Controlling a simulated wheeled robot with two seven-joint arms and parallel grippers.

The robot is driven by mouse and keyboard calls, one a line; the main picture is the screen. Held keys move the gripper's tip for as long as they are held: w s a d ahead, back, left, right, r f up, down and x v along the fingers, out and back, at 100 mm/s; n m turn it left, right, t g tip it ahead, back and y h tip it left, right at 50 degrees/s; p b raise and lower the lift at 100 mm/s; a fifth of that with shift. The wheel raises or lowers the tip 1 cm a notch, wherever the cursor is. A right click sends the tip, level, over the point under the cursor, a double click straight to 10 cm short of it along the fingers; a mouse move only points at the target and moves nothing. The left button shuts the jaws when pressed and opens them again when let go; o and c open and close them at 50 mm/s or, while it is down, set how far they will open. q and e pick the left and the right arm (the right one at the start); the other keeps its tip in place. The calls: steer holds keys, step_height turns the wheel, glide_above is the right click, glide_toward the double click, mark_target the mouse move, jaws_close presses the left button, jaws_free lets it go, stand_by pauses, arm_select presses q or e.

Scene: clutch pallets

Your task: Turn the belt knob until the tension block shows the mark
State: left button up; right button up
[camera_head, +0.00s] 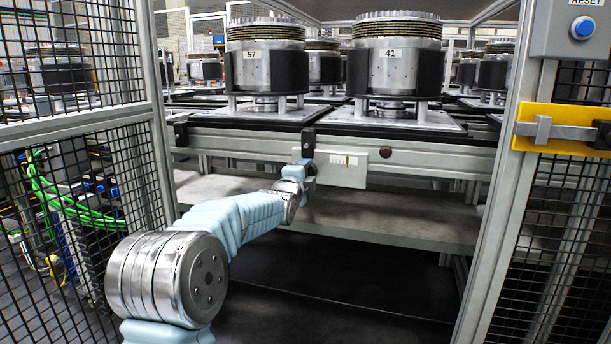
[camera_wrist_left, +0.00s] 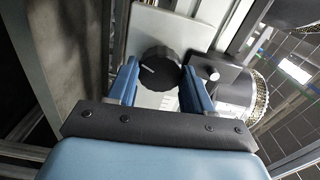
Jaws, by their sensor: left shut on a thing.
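The black ribbed belt knob (camera_wrist_left: 159,66) with a white pointer line shows in the left wrist view, on a light plate. My left gripper (camera_wrist_left: 160,76) has its blue fingers on either side of the knob and is shut on it. In the head view the left gripper (camera_head: 305,170) is at the left end of a white panel (camera_head: 346,174) under the conveyor rail; the knob cannot be made out there. The panel carries a small pale strip with marks (camera_head: 344,159), too small to read. I cannot tell for sure which part is the tension block. My right gripper is not in view.
A dark block (camera_head: 308,142) sits on the rail just above the gripper. A dark red button (camera_head: 386,152) is right of the panel. Clutches marked 57 (camera_head: 266,67) and 41 (camera_head: 395,65) stand on pallets above. Mesh fencing (camera_head: 95,190) and a post (camera_head: 505,170) flank the opening.

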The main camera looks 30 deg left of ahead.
arm_select(q)
steer(key=o, duration=1)
steer(key=shift+o, duration=0.2)
steer(key=shift+s, duration=0.1)
steer(key=p+v, duration=0.2)
steer(key=v, duration=1.1)
steer(key=shift+s, duration=0.3)
steer(key=shift+f, duration=0.1)
